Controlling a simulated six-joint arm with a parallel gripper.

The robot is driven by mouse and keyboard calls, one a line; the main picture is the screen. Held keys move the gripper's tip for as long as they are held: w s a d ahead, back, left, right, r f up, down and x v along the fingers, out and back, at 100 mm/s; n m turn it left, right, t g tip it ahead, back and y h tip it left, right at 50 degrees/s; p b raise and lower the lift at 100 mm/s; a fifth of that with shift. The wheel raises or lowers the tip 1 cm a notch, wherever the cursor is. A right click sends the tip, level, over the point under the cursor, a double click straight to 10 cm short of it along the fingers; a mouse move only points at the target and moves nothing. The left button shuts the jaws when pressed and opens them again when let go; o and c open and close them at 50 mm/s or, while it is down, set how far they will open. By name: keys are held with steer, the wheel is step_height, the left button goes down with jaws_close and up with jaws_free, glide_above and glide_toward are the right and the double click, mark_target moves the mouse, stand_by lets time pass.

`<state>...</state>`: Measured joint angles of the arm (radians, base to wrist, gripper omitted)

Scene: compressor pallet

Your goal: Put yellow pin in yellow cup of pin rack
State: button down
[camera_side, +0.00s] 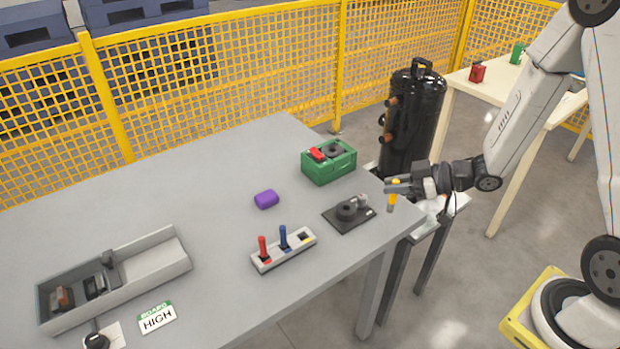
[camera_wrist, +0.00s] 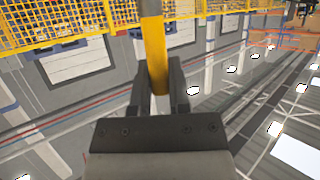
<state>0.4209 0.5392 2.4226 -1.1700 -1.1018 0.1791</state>
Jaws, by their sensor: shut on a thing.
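The yellow pin (camera_side: 392,197) hangs between the fingers of my gripper (camera_side: 392,185), which is shut on it. My gripper is at the right edge of the grey table, to the right of the pin rack and higher than the tabletop. In the wrist view the yellow pin (camera_wrist: 155,50) stands between the two dark fingers of my gripper (camera_wrist: 160,90). The pin rack (camera_side: 284,251) is a light block on the table. A red pin (camera_side: 262,247) and a blue pin (camera_side: 283,238) stand in it. Its yellow-marked cup (camera_side: 306,239) at the right end looks empty.
A dark plate with a round part (camera_side: 348,214) lies between the rack and my gripper. A green box (camera_side: 329,162) and a purple cylinder (camera_side: 266,199) sit behind. A grey tray (camera_side: 150,262) and a HIGH card (camera_side: 157,318) lie left. A black compressor (camera_side: 412,120) stands behind my gripper.

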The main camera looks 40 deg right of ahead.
steer(key=shift+a, duration=0.15)
steer(key=a, duration=1.1)
steer(key=w+a+f, duration=0.2)
steer(key=w+f, duration=0.7)
steer(key=w, duration=0.4)
steer(key=shift+a, duration=0.4)
steer(key=shift+f, duration=0.15)
